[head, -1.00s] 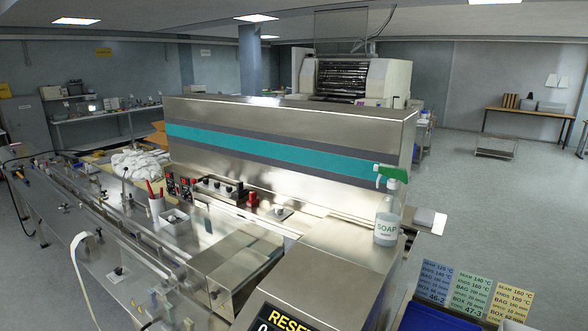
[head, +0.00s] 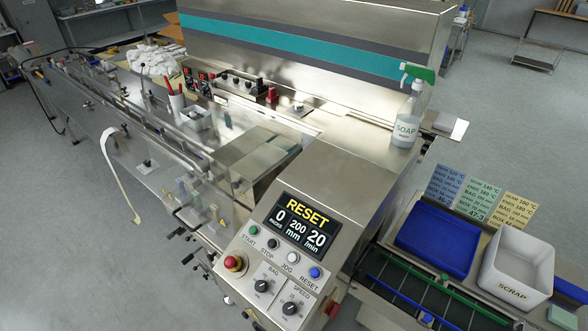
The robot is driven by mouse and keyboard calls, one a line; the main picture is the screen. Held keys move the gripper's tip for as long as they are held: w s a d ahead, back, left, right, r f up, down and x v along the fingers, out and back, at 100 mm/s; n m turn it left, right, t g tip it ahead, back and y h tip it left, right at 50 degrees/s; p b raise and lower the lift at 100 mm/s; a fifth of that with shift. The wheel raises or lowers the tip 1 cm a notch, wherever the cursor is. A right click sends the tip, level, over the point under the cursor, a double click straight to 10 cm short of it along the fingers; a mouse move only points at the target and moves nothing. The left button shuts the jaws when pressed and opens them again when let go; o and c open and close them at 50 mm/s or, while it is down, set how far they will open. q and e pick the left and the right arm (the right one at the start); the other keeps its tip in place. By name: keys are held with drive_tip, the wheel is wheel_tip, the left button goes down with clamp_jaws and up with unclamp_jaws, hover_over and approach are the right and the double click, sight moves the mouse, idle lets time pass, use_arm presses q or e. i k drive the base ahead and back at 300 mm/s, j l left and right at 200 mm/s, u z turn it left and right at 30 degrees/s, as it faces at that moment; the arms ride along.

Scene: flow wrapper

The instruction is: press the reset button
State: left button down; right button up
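The reset button (head: 315,272) is a blue round button at the right end of the button row on the control panel (head: 272,294), with the label RESET beneath it. The display (head: 300,227) above it reads RESET in yellow, with 0, 200 mm and 20 /min below. A green start button (head: 254,230), a black stop button (head: 273,243) and a white jog button (head: 293,257) sit left of the blue one. Neither of my grippers is in view.
A red emergency knob (head: 235,263) and the BAG (head: 261,286) and SPEED (head: 290,308) dials are near the buttons. A blue tray (head: 438,238) and white scrap bin (head: 516,268) are right. Space above the panel looks clear.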

sight(314, 272)
drive_tip(key=j+z, duration=0.15)
drive_tip(key=i, duration=0.35)
drive_tip(key=k+j, duration=0.1)
drive_tip(key=j, duration=0.35)
drive_tip(key=k+j, duration=0.1)
drive_tip(key=j, duration=0.4)
drive_tip(key=k+j, duration=0.1)
drive_tip(key=j, duration=0.35)
drive_tip(key=k+u, duration=0.05)
